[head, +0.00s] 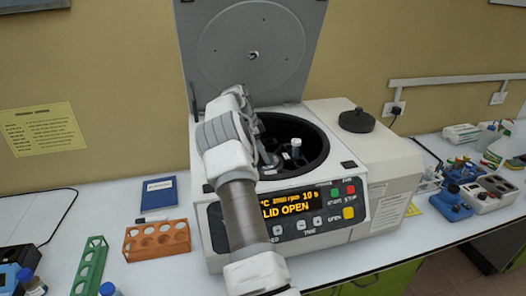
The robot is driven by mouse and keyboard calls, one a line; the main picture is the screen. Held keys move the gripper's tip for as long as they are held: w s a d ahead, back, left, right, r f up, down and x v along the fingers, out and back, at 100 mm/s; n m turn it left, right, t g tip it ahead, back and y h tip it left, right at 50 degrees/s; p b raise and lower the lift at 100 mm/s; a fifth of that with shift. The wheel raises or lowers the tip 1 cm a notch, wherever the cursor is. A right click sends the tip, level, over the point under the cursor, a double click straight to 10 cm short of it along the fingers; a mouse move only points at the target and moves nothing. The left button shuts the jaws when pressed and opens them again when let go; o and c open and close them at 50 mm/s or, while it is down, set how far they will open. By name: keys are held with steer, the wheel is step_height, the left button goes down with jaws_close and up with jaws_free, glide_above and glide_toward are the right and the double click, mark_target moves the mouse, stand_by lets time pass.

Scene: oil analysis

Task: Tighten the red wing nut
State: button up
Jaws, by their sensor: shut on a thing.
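The centrifuge (340,232) stands on the bench with its lid (253,50) raised, and its display reads "LID OPEN". My gripper (269,161) reaches down into the left part of the open round bowl (318,150). My arm covers most of the gripper and its fingertips. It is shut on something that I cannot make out. No red wing nut shows; the rotor's middle is largely hidden.
A round black knob-like part (357,121) sits on the centrifuge's right top. An orange rack (157,240), a green rack (90,266) and a blue book (159,193) lie on the left bench. Bottles and blue equipment (452,203) crowd the right bench. The raised lid stands behind my arm.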

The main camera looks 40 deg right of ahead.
steer(key=o, duration=1.4)
steer(key=shift+r, duration=0.1)
steer(key=p+v, duration=0.2)
steer(key=v, duration=1.5)
steer(key=shift+r+p, duration=0.15)
steer(key=shift+p, duration=0.15)
